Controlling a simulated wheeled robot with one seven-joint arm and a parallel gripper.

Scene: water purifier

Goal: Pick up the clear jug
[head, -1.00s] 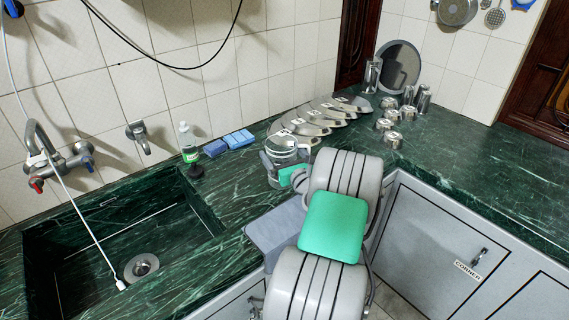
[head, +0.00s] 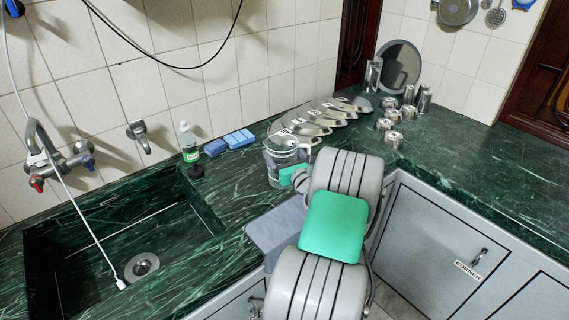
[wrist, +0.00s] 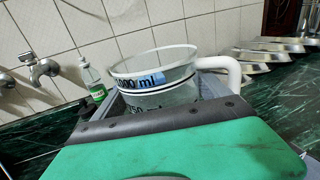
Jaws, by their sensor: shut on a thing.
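The clear jug (head: 284,144) is at the counter's inner corner, right of the sink. It is see-through, with a white handle, and shows measuring marks in the wrist view (wrist: 155,75). The handle points right there and the jug looks roughly upright, slightly tilted in the picture. My gripper (wrist: 162,95) is shut on the jug's body, one grey finger on each side. In the head view my arm hides much of the gripper and part of the jug. I cannot tell whether the jug's base touches the counter.
A soap bottle (head: 189,142) and blue sponges (head: 230,141) stand left of the jug. Several metal bowls (head: 318,121) lie behind it. Metal cups (head: 392,138) stand right. The sink (head: 120,240) is open at left. The right counter (head: 480,165) is largely clear.

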